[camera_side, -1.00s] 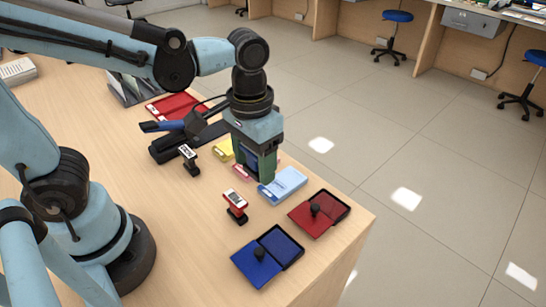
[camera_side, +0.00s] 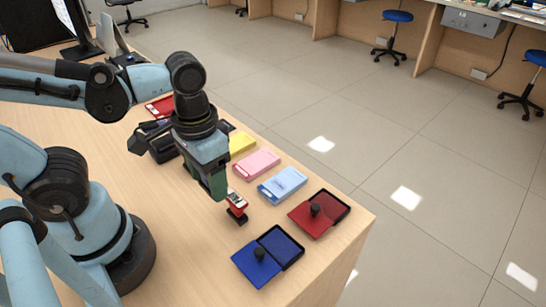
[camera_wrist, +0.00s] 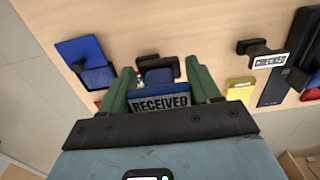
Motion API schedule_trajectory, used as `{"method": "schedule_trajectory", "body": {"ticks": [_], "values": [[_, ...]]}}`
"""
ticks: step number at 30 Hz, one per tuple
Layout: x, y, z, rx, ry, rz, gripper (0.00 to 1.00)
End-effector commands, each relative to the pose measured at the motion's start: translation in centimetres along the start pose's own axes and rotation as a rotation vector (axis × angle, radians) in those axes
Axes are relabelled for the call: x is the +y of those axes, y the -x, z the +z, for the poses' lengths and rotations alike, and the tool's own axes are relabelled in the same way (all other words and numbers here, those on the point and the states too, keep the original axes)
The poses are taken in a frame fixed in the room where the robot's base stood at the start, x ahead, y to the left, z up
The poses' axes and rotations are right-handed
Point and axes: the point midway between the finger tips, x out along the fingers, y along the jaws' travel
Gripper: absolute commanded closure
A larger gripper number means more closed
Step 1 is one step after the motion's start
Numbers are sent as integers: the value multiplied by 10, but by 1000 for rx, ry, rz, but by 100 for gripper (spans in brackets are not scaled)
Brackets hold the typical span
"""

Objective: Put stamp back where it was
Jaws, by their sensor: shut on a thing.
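My gripper (camera_side: 217,190) hangs over the middle of the counter, just left of the red stamp (camera_side: 237,203), which stands upright. In the wrist view my green fingers (camera_wrist: 165,92) are shut on a blue stamp (camera_wrist: 162,104) labelled RECEIVED. In the side view my gripper hides this stamp, so its height above the counter cannot be told. A little red of the other stamp shows past the left finger in the wrist view (camera_wrist: 138,68). A black stamp (camera_wrist: 268,60) labelled CHECKED is at the right in the wrist view; my gripper hides it in the side view.
An open blue ink pad (camera_side: 281,248) and an open red one (camera_side: 333,206) lie near the counter's front right corner. Light-blue (camera_side: 283,186), pink (camera_side: 256,163) and yellow (camera_side: 242,145) boxes line the far edge. Bare counter lies left of the blue pad.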

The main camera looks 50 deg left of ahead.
Motion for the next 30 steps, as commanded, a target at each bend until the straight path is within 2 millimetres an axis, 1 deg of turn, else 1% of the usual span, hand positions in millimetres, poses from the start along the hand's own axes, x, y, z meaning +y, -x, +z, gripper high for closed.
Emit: {"method": "schedule_trajectory", "body": {"ticks": [1,6,9,13,18,22,30], "values": [[-9,-5,-5,0,9,0,58],[-33,-22,-17,0,7,0,58],[-46,-30,-23,0,6,0,58],[-57,-38,-29,0,3,0,58],[-64,-43,-32,0,0,0,58],[-65,-47,-33,0,-1,0,58],[-65,-72,-33,0,-1,0,58]]}}
